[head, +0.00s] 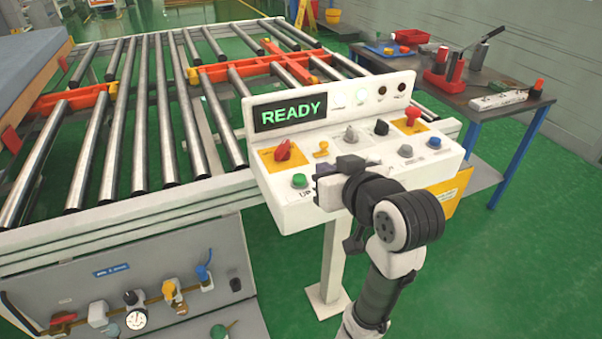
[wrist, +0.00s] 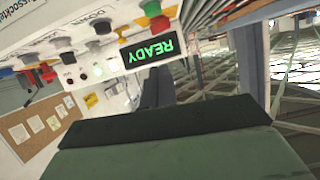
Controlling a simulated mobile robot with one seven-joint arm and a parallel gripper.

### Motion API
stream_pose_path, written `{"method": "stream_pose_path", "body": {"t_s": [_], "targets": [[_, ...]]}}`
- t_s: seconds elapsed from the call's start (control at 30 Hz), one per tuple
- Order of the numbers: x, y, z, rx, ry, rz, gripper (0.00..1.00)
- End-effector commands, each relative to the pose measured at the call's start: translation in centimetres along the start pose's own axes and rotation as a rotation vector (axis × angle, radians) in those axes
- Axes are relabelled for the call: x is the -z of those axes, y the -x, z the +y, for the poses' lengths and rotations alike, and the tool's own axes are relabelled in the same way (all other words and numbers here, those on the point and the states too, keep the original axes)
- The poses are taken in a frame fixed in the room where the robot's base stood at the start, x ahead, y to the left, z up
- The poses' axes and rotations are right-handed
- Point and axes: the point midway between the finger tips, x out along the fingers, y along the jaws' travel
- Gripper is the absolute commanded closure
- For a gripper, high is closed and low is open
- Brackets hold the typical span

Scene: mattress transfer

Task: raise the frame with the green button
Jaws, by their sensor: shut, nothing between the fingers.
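The green button (head: 299,181) sits at the front left of the white control panel (head: 375,160), above the letters "UP". In the wrist view the green button (wrist: 152,8) shows at the top edge, beside a red knob. My gripper (head: 324,189) is shut and empty, just right of the green button at the panel's front edge; I cannot tell whether it touches the panel. The display (head: 290,112) reads READY. An orange frame (head: 270,63) lies among the steel rollers; its height relative to them is hard to judge.
A red knob (head: 283,150), a yellow switch (head: 321,149) and a blue button (head: 434,142) share the panel. A dark table (head: 480,95) with tools stands at the right. A grey cabinet (head: 130,290) with valves and a gauge is at the lower left. Green floor lies open at right.

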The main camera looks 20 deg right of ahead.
Motion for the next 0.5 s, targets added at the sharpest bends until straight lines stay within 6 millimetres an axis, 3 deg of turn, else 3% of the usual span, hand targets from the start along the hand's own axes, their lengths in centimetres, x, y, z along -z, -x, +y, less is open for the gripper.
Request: {"method": "stream_pose_path", "body": {"t_s": [0.27, 0.5], "targets": [[0.0, -0.8, -0.1, 0.003, -0.002, -0.001, 1.0], [0.1, -5.0, -0.1, 0.005, -0.003, -0.004, 1.0]]}}
